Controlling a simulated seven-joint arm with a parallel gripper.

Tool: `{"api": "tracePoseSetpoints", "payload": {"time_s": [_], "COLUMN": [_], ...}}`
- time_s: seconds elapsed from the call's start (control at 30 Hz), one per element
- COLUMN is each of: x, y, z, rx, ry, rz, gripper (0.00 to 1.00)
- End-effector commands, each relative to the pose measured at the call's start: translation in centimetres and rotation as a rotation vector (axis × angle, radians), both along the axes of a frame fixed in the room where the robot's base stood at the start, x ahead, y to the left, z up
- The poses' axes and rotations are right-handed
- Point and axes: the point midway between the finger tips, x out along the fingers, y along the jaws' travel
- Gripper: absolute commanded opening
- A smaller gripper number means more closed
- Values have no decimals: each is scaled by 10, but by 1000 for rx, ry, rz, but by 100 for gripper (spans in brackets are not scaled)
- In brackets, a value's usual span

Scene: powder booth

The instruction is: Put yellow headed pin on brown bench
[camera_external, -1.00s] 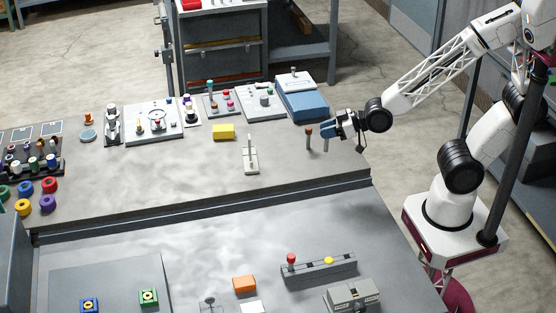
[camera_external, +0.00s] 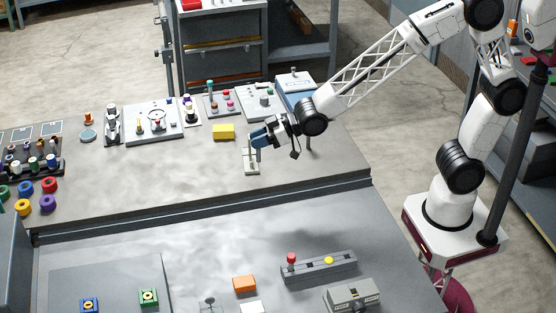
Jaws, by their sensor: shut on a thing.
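My gripper (camera_external: 258,140), with blue fingers, is over the right part of the back worktop. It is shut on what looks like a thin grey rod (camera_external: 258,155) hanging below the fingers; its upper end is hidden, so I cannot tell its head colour. The rod is beside or in front of the cream stand (camera_external: 251,170); I cannot tell if they touch. A yellow round head (camera_external: 328,261) shows low in the long grey rack (camera_external: 308,270) at the front, right of a taller red-headed pin (camera_external: 291,259). No distinct brown bench can be made out.
A yellow block (camera_external: 223,132) lies behind and left of my gripper. A grey post (camera_external: 308,143) stands to its right, partly under my arm. A blue box (camera_external: 296,100) and several fixtures line the back edge. The worktop left of the cream stand is mostly clear.

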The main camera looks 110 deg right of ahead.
Motion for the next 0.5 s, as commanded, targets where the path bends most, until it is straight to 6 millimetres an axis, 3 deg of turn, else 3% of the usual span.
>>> {"api": "tracePoseSetpoints", "payload": {"time_s": [0.3, 0.5], "x": [74, 112], "y": [21, 34], "z": [-6, -11], "rx": [-3, -5], "ry": [6, 7], "rz": [65, 98], "gripper": [1, 1]}}
